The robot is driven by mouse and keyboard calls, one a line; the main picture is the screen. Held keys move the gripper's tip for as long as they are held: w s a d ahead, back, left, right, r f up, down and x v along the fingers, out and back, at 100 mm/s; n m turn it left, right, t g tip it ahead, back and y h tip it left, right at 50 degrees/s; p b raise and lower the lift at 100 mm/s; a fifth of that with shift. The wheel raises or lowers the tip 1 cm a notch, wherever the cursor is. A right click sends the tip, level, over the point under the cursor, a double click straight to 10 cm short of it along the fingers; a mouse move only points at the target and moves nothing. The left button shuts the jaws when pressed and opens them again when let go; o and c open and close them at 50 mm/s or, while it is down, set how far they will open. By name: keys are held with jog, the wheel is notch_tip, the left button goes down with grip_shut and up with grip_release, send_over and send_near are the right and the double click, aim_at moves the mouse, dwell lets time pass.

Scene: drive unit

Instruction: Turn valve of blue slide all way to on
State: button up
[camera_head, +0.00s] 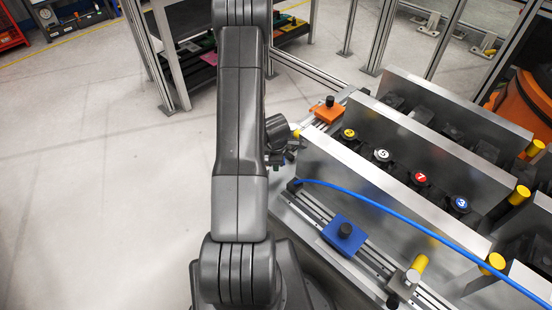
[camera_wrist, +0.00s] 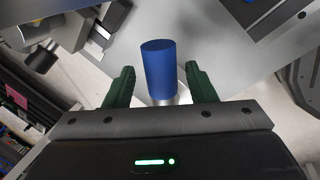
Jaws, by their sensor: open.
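The blue slide (camera_head: 345,234) is a flat blue block with a black knob, on a metal rail at the front of the machine. In the wrist view, a blue cylinder (camera_wrist: 158,66), seemingly the valve handle, stands out from a grey metal surface. My gripper (camera_wrist: 160,80) is open, with its green fingers on either side of the cylinder and a gap visible on both sides. In the head view, my gripper (camera_head: 280,156) is partly hidden behind my arm, by the left end of the machine. The blue cylinder cannot be made out there.
A blue hose (camera_head: 405,225) runs across the front metal plate (camera_head: 375,185). An orange slide (camera_head: 327,110) sits behind. Numbered knobs, such as the red one (camera_head: 420,178), stand between the plates. Open floor (camera_head: 90,150) lies left.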

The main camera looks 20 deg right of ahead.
jog(key=p+v, duration=0.8)
jog(key=v, duration=0.6)
jog(key=shift+f, duration=0.1)
